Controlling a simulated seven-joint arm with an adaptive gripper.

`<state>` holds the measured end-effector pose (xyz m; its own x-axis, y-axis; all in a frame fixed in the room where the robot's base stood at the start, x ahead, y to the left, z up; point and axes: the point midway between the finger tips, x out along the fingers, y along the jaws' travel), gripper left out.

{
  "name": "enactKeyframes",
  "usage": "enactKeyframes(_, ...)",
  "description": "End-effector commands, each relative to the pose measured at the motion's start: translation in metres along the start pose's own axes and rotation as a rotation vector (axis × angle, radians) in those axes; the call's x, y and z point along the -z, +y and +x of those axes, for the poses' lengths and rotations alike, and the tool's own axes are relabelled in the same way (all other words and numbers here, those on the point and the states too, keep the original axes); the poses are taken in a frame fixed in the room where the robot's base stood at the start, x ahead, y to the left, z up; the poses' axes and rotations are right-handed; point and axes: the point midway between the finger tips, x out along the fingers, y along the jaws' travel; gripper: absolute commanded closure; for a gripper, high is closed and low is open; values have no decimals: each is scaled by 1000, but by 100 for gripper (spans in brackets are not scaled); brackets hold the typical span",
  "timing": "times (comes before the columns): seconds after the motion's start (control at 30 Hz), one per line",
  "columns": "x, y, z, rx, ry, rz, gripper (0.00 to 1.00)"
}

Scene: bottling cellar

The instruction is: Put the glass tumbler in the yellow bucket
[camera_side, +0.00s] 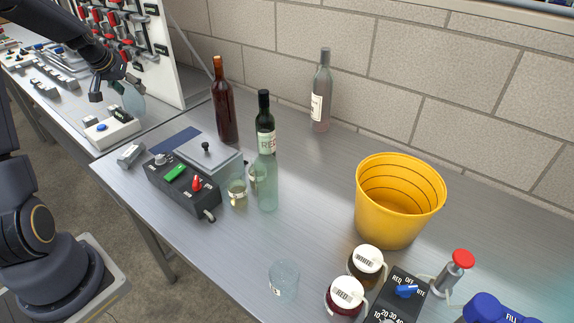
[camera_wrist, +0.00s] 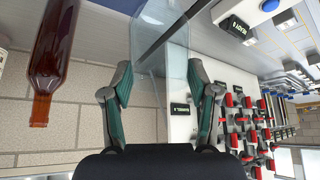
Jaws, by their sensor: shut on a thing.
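My gripper (camera_side: 118,86) is at the upper left in the side view, raised in front of the tool panel. It is shut on a clear glass tumbler (camera_side: 134,100), which is tilted. In the wrist view the tumbler (camera_wrist: 165,45) is between the two fingers of my gripper (camera_wrist: 160,85), and its outline is faint. The yellow bucket (camera_side: 385,222) stands upright on the metal table at the right, far from my gripper. Its visible inside looks empty. Another clear glass (camera_side: 284,282) stands near the front edge of the table.
A control box (camera_side: 180,185) and small glasses (camera_side: 237,193) are nearby. Two jars (camera_side: 345,298) and a dial box (camera_side: 405,292) stand before the bucket.

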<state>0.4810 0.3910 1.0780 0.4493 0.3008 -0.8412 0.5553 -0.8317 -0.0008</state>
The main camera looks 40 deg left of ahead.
Motion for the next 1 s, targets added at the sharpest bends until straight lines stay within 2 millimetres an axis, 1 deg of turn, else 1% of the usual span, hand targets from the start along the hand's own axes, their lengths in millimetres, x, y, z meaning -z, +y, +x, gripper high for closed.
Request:
enactKeyframes(0.03, 12, 0, -16, 2, 9, 3, 78)
enactKeyframes(0.1, 26, 0, -37, 2, 9, 2, 78)
enactKeyframes(0.23, 48, 0, -73, 1, 8, 2, 78)
enactKeyframes(0.4, 68, 0, -105, 0, 5, 1, 78)
enactKeyframes(0.53, 81, 0, -125, 1, 4, 0, 78)
enactKeyframes(0.6, 85, 15, -118, -18, -1, 25, 78)
enactKeyframes(0.73, 96, 39, -114, -44, 1, 68, 78)
enactKeyframes(0.87, 108, 73, -108, -81, 1, 125, 78)
enactKeyframes(0.97, 119, 109, -104, -119, 1, 182, 78)
enactKeyframes(1.0, 123, 126, -102, -136, 3, 209, 78)
